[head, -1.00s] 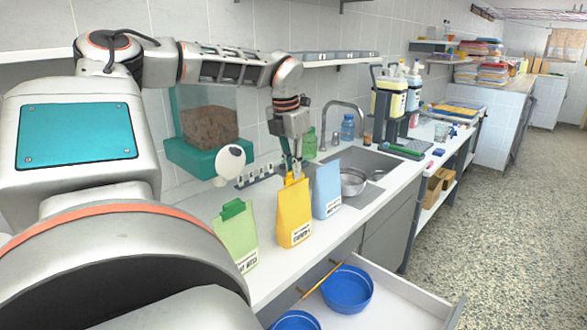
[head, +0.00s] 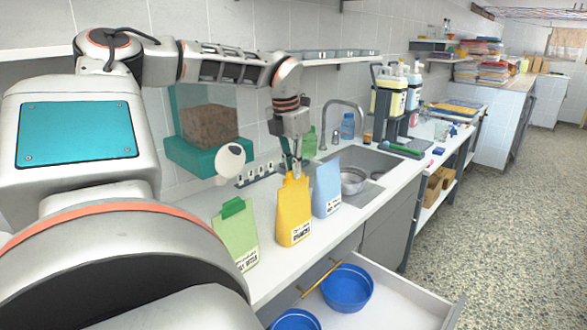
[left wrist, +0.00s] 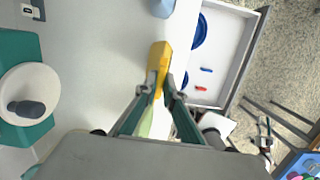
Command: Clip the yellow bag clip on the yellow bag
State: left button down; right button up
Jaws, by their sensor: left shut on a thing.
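The yellow bag (head: 293,220) stands upright on the counter between a green bag (head: 237,236) and a light blue bag (head: 327,190). My left gripper (head: 294,172) points down at the top of the yellow bag and is shut on a small yellow piece there, which looks like the yellow bag clip (head: 293,179). The left wrist view shows the gripper's fingers (left wrist: 157,92) closed at the yellow bag's top edge (left wrist: 160,58). The clip and the bag's top are nearly the same colour, so I cannot tell how far the clip sits over the edge. My right gripper is not in view.
An open drawer below the counter holds blue bowls (head: 346,288). A sink (head: 362,166) with a metal bowl lies behind the blue bag. A teal-based container (head: 190,157) and a white round-headed object (head: 230,160) stand on the left.

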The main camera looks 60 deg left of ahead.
pick_arm(q)
jog(key=shift+f+b, duration=0.5)
jog(key=shift+f, duration=0.35)
dwell(1.6)
jog(key=c, duration=1.6)
grip_release()
jog(key=shift+r+p, duration=1.85)
jog(key=shift+r, duration=0.65)
